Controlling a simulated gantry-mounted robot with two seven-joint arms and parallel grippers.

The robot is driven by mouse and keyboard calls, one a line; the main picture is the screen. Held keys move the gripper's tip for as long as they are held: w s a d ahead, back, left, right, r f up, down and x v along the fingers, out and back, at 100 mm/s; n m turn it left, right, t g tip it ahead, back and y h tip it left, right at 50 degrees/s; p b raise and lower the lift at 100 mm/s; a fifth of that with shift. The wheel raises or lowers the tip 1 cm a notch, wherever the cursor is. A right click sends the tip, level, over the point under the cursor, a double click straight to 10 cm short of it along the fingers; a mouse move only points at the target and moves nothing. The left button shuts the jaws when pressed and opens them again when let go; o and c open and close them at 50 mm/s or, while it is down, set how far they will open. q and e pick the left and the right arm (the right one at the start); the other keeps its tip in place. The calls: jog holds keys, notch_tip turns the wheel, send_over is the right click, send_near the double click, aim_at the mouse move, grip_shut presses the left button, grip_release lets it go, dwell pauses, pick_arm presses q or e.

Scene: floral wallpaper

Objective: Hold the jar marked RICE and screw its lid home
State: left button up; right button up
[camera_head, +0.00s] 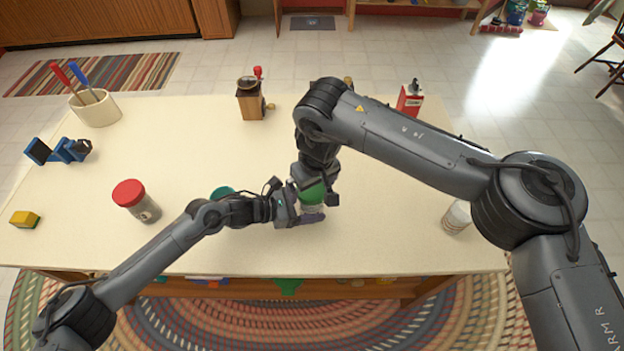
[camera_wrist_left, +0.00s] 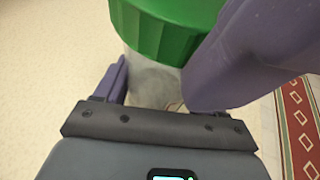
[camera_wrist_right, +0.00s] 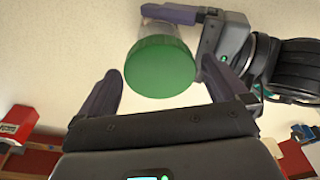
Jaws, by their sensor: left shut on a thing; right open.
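A clear jar (camera_wrist_left: 150,84) with a ribbed green lid (camera_wrist_left: 165,28) stands near the table's front edge. No RICE marking can be read on it. The lid sits on the jar's mouth; I cannot tell how tight it is. My left gripper (camera_head: 308,217) is shut around the jar's body, below the lid. My right gripper (camera_wrist_right: 160,92) is open above the jar, its fingers on either side of the green lid and apart from it in the right wrist view. In the head view the right arm partly hides the lid (camera_head: 312,193).
A red-lidded jar (camera_head: 145,209) and a teal item (camera_head: 222,191) stand left of the held jar. A pale jar (camera_head: 457,217) is at the right. A grinder (camera_head: 252,103), red tin (camera_head: 409,101), utensil crock (camera_head: 97,110), blue object (camera_head: 62,151) and yellow block (camera_head: 25,218) stand around the edges.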

dwell(0.4)
jog(key=n, duration=0.5)
jog(key=shift+n+g+y, duration=0.3)
jog(key=shift+n+y, duration=0.1)
jog(key=c, duration=0.8)
jog(key=m, duration=0.6)
jog(key=shift+h, duration=0.4)
jog(key=m, duration=0.3)
jog(key=m+h, duration=0.1)
jog(key=m, duration=0.2)
jog(key=shift+w+d+m+t, duration=0.1)
jog(key=shift+m+t, duration=0.3)
